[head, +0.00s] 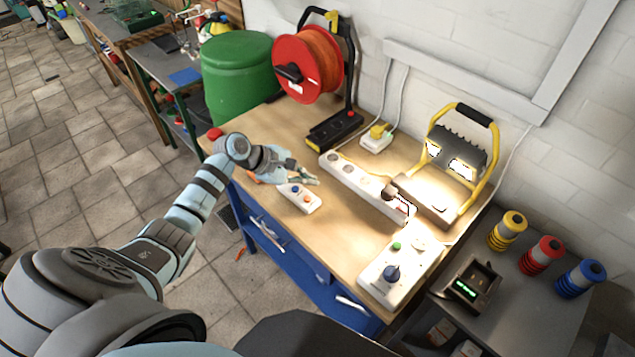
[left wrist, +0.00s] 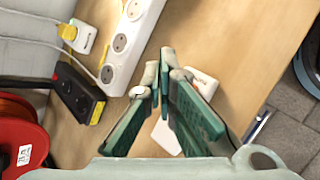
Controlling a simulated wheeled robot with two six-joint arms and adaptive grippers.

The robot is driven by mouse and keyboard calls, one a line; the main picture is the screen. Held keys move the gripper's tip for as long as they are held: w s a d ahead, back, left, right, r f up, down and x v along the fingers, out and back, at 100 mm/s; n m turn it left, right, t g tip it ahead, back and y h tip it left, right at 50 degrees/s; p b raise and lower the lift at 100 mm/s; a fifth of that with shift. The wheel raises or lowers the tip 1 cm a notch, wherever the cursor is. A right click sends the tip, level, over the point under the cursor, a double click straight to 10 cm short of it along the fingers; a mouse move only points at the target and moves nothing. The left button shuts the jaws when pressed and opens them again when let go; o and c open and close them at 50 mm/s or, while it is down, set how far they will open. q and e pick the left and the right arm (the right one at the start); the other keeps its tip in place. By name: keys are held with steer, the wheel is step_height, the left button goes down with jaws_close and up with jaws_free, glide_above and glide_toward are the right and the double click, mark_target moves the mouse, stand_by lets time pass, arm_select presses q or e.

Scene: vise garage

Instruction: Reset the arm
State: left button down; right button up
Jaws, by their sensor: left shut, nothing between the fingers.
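My left arm comes in from the left in the head view, and its gripper (head: 300,174) is over the workbench (head: 262,127). The gripper is shut with nothing between its fingers. It is just above a small white box with buttons (head: 299,198). In the left wrist view the closed fingers (left wrist: 165,62) point over the bench top, and the white box (left wrist: 202,82) is partly hidden behind them. My right gripper does not show in either view.
A white power strip (head: 355,183) lies behind the gripper. A red cable reel (head: 309,65), a yellow work lamp (head: 455,150) and a white switch box (head: 398,272) stand on the bench. A green barrel (head: 238,77) is at the back left. A charger (head: 468,284) is at right.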

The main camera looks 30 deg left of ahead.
arm_select(q)
steer(key=s+d+f+m, duration=0.1)
steer(key=s, duration=0.1)
steer(key=s+d+f+m+g, duration=0.1)
steer(key=s+f+m, duration=0.1)
steer(key=s+d+f+m, duration=0.2)
steer(key=shift+s+f+g+y, duration=0.1)
steer(key=shift+s+g+y, duration=0.05)
steer(key=shift+g+y, duration=0.2)
steer(key=s+d+f+m+g+y, duration=0.1)
steer(key=s+d+f+m+y, duration=0.15)
steer(key=s+m, duration=0.5)
steer(key=s+r+m+y, duration=0.3)
steer(key=s+m, duration=0.4)
steer(key=s, duration=0.9)
step_height(320, 180, down, 23)
steer(key=s+a+g+b, duration=0.2)
steer(key=s, duration=0.1)
steer(key=s+f+g+b, duration=0.1)
steer(key=s+f+b, duration=0.1)
steer(key=s+f, duration=1.1)
steer(key=shift+a+f+y, duration=0.25)
steer(key=shift+f+y, duration=0.05)
